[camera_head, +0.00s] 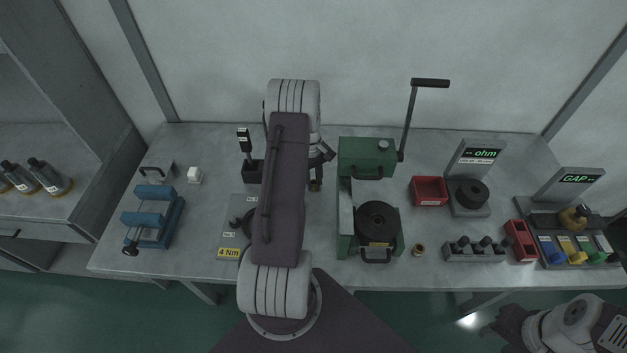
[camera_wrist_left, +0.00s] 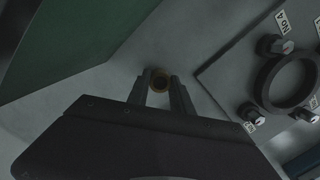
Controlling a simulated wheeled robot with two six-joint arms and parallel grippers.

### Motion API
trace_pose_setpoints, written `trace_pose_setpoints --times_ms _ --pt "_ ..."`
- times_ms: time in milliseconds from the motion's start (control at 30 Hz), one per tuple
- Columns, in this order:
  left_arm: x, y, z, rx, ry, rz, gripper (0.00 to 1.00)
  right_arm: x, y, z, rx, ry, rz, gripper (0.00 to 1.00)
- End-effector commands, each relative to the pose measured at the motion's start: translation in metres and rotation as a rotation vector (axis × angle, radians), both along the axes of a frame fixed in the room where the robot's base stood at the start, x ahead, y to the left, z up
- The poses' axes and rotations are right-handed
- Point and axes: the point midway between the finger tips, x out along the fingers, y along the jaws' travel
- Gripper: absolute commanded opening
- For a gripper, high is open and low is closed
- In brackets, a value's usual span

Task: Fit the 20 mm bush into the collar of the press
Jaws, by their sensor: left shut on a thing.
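My left gripper (camera_head: 315,180) is shut on a small brass-coloured bush (camera_wrist_left: 160,82), seen as a ring between the fingertips in the left wrist view. It is beside the left of the green press (camera_head: 367,157), near the table top; I cannot tell whether the bush touches the table. The press has a lever and a round black part (camera_head: 378,219) at its front; the collar's opening is not clear. A second brass-coloured bush (camera_head: 418,249) stands on the table right of the press. No size mark is readable on either. My right gripper (camera_head: 497,328) is at the lower right, its jaws unclear.
A grey plate (camera_wrist_left: 232,72) with a dark ring and bolts lies left of the press, partly hidden by my left arm. A blue vise (camera_head: 158,222) stands at the left. Red bins (camera_head: 429,190), a gauge marked ohm (camera_head: 477,158) and a block of dark plugs (camera_head: 474,253) stand right.

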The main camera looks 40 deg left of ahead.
Motion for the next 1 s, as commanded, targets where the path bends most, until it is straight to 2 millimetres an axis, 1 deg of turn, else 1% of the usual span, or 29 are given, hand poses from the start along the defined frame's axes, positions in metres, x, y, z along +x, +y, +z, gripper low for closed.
trace_pose_setpoints --times_ms 67,100,167,200,467,567,667,800,900,1000 --pt "0.000 0.000 -0.002 0.000 0.000 0.000 0.00 0.000 0.000 -0.002 0.000 0.000 0.000 0.36" --pt "0.000 0.000 -0.003 0.000 0.000 0.000 0.29 0.000 0.000 -0.002 0.000 0.000 0.000 0.36" --pt "0.000 0.000 -0.002 0.000 0.000 0.000 0.46 0.000 0.000 -0.001 0.000 0.000 0.000 0.36" --pt "0.000 0.000 -0.002 0.000 0.000 0.000 0.49 0.000 0.000 -0.001 0.000 0.000 0.000 0.36" --pt "0.000 0.000 -0.001 0.000 0.000 0.000 0.49 0.000 0.000 -0.001 0.000 0.000 0.000 0.36" --pt "0.001 0.001 0.007 0.001 -0.001 0.000 0.49 0.000 0.000 0.000 0.000 0.000 0.000 0.36" --pt "0.002 0.004 0.028 0.004 -0.005 0.000 0.49 0.000 0.000 -0.001 0.000 0.000 0.000 0.36" --pt "0.004 0.009 0.066 0.004 -0.005 0.000 0.49 0.000 0.000 -0.001 0.000 0.000 0.000 0.36" --pt "0.004 0.011 0.089 0.002 -0.004 0.000 0.49 0.000 0.000 0.000 0.000 0.000 0.000 0.36" --pt "0.005 0.013 0.107 0.001 -0.002 0.000 0.49 0.000 0.000 0.000 0.000 0.000 0.000 0.36"
